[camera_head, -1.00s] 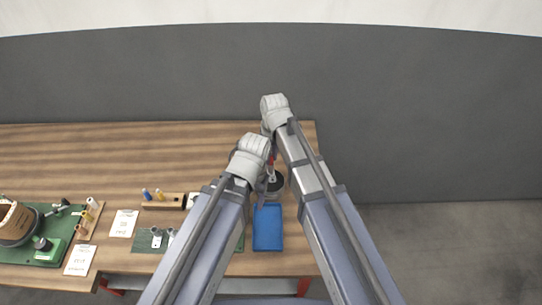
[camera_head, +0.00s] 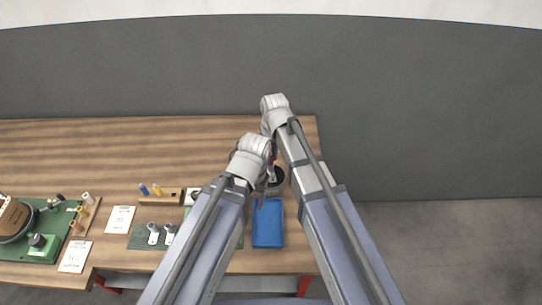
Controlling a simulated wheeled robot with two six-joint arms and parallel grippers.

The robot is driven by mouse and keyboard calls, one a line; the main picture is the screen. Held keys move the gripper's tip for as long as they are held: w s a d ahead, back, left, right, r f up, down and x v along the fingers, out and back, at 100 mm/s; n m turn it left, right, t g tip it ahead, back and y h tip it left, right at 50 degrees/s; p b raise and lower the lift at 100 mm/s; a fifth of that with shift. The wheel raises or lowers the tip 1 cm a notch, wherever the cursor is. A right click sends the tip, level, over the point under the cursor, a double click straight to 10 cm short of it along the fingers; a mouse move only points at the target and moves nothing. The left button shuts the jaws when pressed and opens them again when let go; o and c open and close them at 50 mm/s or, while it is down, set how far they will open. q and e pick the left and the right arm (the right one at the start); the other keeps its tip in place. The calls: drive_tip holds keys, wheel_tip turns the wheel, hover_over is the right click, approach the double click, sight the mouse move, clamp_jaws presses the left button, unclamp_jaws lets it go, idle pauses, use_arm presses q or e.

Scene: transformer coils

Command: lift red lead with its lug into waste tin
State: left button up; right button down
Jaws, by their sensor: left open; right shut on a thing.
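A small piece of the red lead (camera_head: 271,158) shows between my two wrists, above the dark round waste tin (camera_head: 279,178). The rest of the lead and its lug are hard to make out. My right gripper (camera_head: 270,152) reaches in from above, mostly hidden behind my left wrist, and is shut on the red lead. My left gripper (camera_head: 262,192) is lower, pointing down beside the left of the tin, and is open; its fingertips are small and partly hidden by my own arm.
A blue tray (camera_head: 268,238) lies just in front of the tin. To the left are a wooden block (camera_head: 170,197) with coloured pegs, white cards (camera_head: 120,219), a green mat (camera_head: 140,241) with metal lugs, and a coil on a green base (camera_head: 40,255). The back of the table is clear.

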sight(271, 166)
use_arm(q)
drive_tip(key=shift+f+b, duration=2.6)
drive_tip(key=shift+f, duration=0.2)
use_arm(e)
drive_tip(key=shift+f, duration=2.8)
drive_tip(key=shift+c, duration=1.4)
unclamp_jaws()
use_arm(q)
drive_tip(key=shift+r, duration=0.1)
use_arm(e)
drive_tip(key=shift+r, duration=0.1)
wheel_tip(271, 166, up, 9)
drive_tip(key=p, duration=0.9)
use_arm(q)
wheel_tip(271, 166, up, 9)
